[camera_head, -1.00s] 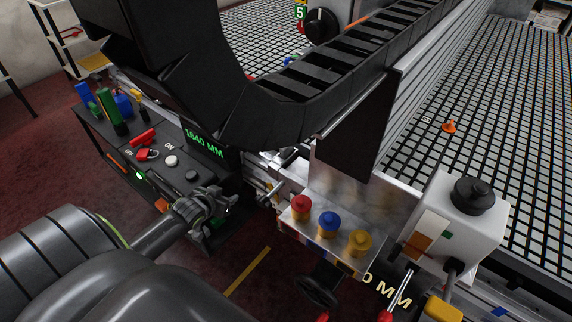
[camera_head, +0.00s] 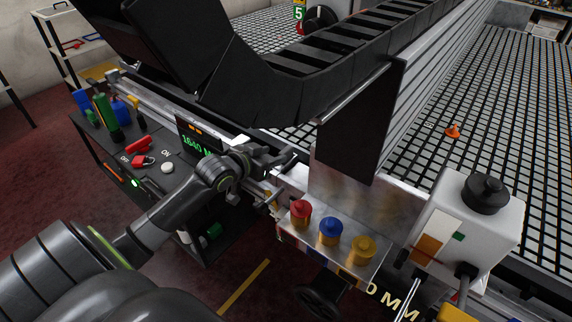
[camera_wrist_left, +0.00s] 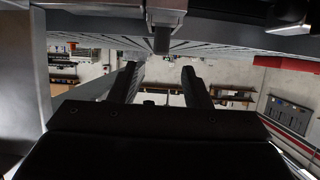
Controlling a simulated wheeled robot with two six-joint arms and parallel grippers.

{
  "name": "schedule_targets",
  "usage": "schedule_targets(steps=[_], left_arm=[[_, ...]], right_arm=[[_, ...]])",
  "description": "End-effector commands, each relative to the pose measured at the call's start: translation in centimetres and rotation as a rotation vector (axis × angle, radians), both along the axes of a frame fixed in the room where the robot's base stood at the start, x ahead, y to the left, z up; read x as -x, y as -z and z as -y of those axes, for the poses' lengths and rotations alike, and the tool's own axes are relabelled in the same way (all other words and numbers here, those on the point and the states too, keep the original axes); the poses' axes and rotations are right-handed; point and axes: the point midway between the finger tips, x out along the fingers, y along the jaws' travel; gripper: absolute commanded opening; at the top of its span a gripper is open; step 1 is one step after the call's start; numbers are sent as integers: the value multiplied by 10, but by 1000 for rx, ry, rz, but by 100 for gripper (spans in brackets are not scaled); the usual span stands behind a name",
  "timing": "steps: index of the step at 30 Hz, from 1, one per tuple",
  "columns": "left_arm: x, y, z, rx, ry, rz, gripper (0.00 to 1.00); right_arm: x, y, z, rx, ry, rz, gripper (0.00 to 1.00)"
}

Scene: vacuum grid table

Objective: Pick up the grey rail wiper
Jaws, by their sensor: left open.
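My left gripper (camera_head: 281,163) is open at the table's front rail, left of the metal carriage. Its two fingers (camera_wrist_left: 160,84) show apart in the left wrist view, with nothing held between them. A small grey block (camera_wrist_left: 163,28) shows at the top middle of that view, beyond the fingertips and apart from them. It may be the grey rail wiper, but I cannot tell for certain. In the head view the gripper and wrist cover part of the rail, and I cannot make out the wiper there. My right gripper is not in view.
The metal carriage with red (camera_head: 301,211), blue (camera_head: 330,231) and yellow knobs (camera_head: 362,249) stands right of my gripper. A black cable chain (camera_head: 270,90) arches above. A control panel (camera_head: 150,170) lies to the left. A white box (camera_head: 468,225) stands at right.

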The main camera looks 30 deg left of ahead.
Motion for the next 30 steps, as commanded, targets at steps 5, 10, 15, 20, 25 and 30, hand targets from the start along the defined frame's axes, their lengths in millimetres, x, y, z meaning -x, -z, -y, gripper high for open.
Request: schedule_targets(steps=[5,10,15,20,25,30], left_arm=[[-27,11,2,2,-2,1,44],[-39,17,3,0,-1,-1,44],[-46,20,3,1,-1,0,44],[-64,29,5,1,-1,0,44],[-80,38,6,1,-1,0,44],[-87,41,6,-1,-1,0,44]], right_arm=[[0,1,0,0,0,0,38],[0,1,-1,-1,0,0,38],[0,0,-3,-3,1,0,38],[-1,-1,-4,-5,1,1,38],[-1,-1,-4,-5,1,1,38],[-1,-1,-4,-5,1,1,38]])
